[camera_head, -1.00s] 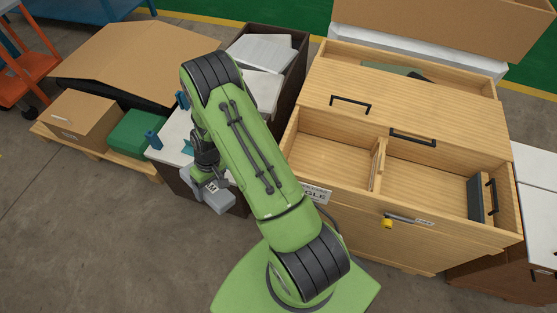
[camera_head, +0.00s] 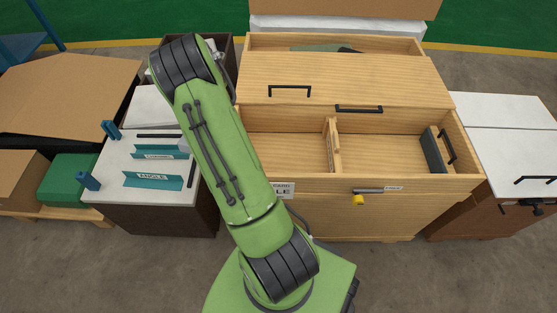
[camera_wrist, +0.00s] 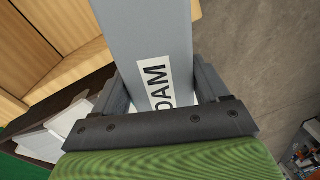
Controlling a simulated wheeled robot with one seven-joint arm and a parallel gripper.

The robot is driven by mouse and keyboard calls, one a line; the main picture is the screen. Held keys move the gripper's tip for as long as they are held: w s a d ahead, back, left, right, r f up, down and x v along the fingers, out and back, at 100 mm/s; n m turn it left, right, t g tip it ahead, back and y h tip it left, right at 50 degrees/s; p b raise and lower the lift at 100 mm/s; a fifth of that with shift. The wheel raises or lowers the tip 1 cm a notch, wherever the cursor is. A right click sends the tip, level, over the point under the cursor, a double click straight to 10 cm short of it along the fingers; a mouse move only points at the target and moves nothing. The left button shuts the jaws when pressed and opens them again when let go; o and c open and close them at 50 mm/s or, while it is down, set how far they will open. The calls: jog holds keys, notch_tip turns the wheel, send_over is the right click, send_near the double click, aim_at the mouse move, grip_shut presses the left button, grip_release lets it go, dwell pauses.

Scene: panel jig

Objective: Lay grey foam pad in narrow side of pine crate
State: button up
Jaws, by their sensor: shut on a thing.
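The grey foam pad (camera_wrist: 152,30), with a partly hidden label, is held between the fingers of my gripper (camera_wrist: 163,84) in the wrist view and extends away from them. In the head view, my green arm hides both gripper and pad. The open pine crate (camera_head: 345,210) stands right of my arm. An upright divider (camera_head: 334,148) splits it into a left compartment (camera_head: 285,152), whose left part my arm overlaps, and a somewhat wider-looking right compartment (camera_head: 385,152). Both visible floors look bare. A dark grey block (camera_head: 433,150) stands at the right end.
A pine lid with black handles (camera_head: 340,78) covers the crate's rear. A yellow-tipped latch (camera_head: 360,199) projects from its front. A white-topped cabinet with teal angle pieces (camera_head: 150,190) stands left. Another white-topped cabinet (camera_head: 510,150) stands right. Grey floor is open in front.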

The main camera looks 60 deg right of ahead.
jog(key=s+d+n, duration=0.1)
jog(key=s+d, duration=0.7)
jog(key=d, duration=0.1)
jog(key=n+h+b, duration=0.1)
jog(key=n, duration=0.1)
send_over(293, 168)
notch_tip(293, 168, down, 5)
notch_tip(293, 168, down, 13)
jog(key=b, duration=0.4)
jog(key=shift+b, duration=0.4)
jog(key=shift+f, duration=0.15)
jog(key=o, duration=1.1)
jog(key=shift+o, duration=0.2)
